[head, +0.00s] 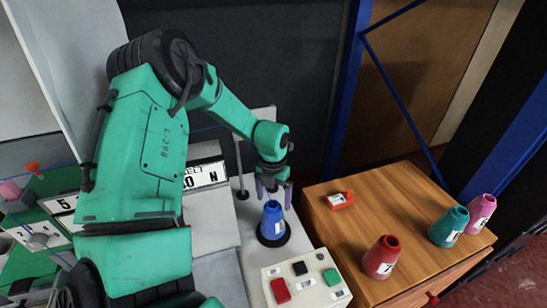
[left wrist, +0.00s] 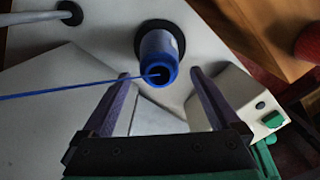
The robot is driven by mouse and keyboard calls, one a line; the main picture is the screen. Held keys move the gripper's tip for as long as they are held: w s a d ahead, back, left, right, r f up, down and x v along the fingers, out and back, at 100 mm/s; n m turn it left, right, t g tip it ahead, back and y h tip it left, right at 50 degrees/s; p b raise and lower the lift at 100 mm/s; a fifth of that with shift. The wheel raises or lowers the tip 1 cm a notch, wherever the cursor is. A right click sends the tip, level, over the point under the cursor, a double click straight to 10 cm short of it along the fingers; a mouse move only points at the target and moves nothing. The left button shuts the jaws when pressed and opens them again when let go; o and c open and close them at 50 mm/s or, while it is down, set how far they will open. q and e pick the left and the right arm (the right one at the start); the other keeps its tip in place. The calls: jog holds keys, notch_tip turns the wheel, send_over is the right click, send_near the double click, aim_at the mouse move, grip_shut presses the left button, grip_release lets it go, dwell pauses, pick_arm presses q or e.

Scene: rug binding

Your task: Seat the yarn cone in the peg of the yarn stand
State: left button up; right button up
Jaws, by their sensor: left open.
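The blue yarn cone (head: 272,218) stands upright, as far as I can tell, on the black round base of the yarn stand (head: 286,238). In the left wrist view the cone (left wrist: 162,48) shows a dark opening at its top, and the stand's black base (left wrist: 152,25) shows behind it. The peg is hidden, so I cannot tell how deep the cone sits. My left gripper (head: 273,190) is open and empty just above the cone; its fingers (left wrist: 160,76) point down with the cone's top between them in the picture, not gripped. My right gripper is not in view.
A blue thread (left wrist: 75,86) runs left from the cone's top. A thin post (head: 239,168) stands behind left. A button box (head: 312,290) lies in front. Red (head: 382,257), teal (head: 448,227) and pink (head: 481,213) cones stand on the wooden cabinet (head: 400,205) at right.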

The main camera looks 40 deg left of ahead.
pick_arm(q)
notch_tip(320, 180, up, 9)
jog(key=p, duration=0.3)
jog(key=shift+f, duration=0.15)
jog(key=shift+s, duration=0.1)
